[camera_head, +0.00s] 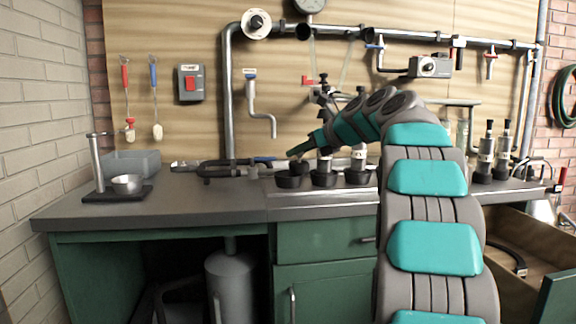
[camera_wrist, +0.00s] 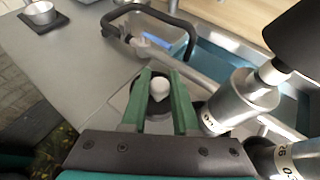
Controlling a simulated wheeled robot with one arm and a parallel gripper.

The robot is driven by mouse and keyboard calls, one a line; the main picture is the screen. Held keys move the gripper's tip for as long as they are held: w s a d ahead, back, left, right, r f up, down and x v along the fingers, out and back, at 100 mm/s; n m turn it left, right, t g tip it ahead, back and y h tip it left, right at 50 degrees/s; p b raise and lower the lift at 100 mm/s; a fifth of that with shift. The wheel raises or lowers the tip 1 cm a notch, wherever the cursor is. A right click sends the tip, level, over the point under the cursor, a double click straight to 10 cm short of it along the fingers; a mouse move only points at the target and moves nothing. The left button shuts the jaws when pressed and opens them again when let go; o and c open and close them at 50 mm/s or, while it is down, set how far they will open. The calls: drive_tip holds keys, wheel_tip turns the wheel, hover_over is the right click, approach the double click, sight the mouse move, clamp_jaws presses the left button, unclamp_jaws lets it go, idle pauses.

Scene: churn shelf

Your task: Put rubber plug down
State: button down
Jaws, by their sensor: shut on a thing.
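My gripper (camera_wrist: 160,85) shows in the wrist view with its two green fingers shut on a small dark rubber plug (camera_wrist: 158,111). The plug has a pale rounded knob (camera_wrist: 160,86) between the fingers. The fingers hide part of the plug's sides. In the head view my gripper (camera_head: 292,154) reaches left and slightly down over the counter. It is just above the leftmost black round holder (camera_head: 288,181). I cannot tell whether the plug touches that holder.
Labelled metal cylinders (camera_wrist: 240,100) stand close right of my gripper in the wrist view. More black holders (camera_head: 323,178) stand beside the leftmost one. A black looped handle (camera_wrist: 150,14) lies beyond. The counter (camera_head: 205,198) is clear at left, before a metal bowl (camera_head: 127,183).

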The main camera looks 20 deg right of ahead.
drive_tip(key=w, duration=0.1)
drive_tip(key=w+a, duration=0.1)
drive_tip(key=w, duration=0.1)
drive_tip(key=shift+a+f, duration=0.2)
drive_tip(key=shift+a, duration=0.1)
drive_tip(key=shift+w+f+b, duration=0.1)
drive_tip(key=shift+f+b, duration=0.65)
drive_tip(key=shift+f, duration=1.1)
drive_tip(key=shift+r, duration=0.1)
drive_tip(key=shift+a, duration=0.1)
drive_tip(key=c, duration=0.7)
unclamp_jaws()
drive_tip(key=shift+p+v, duration=0.65)
drive_tip(key=shift+v, duration=5.4)
